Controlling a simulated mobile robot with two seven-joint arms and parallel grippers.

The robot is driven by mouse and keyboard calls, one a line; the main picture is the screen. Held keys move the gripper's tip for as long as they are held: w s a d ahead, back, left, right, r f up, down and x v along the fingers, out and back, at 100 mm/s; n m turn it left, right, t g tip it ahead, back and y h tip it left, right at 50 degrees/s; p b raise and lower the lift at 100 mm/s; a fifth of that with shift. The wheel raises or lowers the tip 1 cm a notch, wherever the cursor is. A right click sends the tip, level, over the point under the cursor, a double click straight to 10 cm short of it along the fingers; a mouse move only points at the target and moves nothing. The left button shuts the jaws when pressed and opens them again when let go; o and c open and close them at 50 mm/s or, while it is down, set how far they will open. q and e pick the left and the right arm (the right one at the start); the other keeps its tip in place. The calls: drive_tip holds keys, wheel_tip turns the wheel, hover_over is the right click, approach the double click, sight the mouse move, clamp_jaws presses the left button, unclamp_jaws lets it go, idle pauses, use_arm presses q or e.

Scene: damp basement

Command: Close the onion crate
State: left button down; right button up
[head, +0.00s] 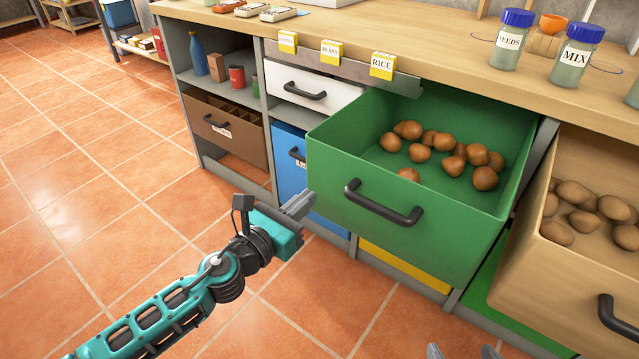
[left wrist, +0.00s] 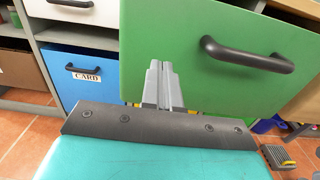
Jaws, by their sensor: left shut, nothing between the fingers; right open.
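The onion crate is a green drawer (head: 415,235) pulled well out from under the worktop, with a dark bar handle (head: 383,205) on its front. Several brown onions (head: 452,166) lie inside. My left gripper (head: 303,203) is shut and empty, at the left edge of the green front and left of the handle. In the left wrist view its fingertips (left wrist: 160,68) stand in front of the green panel (left wrist: 200,75), with the handle (left wrist: 248,55) to their right; I cannot tell whether they touch it. My right gripper (head: 463,352) is open at the bottom edge, only its fingertips showing.
A tan crate (head: 565,270) of potatoes is also pulled out, right of the green one. A brown crate (head: 228,130), a white drawer (head: 312,88) and a blue CARD drawer (head: 290,165) sit to the left. Jars (head: 511,40) stand on the worktop (head: 420,45). The tiled floor at left is clear.

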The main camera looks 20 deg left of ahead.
sight(330, 180)
use_arm(q)
drive_tip(key=x, duration=0.3)
drive_tip(key=shift+w+d, duration=0.15)
drive_tip(key=shift+w, duration=0.2)
drive_tip(key=shift+w+d, duration=0.2)
drive_tip(key=shift+w, duration=0.35)
drive_tip(key=shift+w+d, duration=0.1)
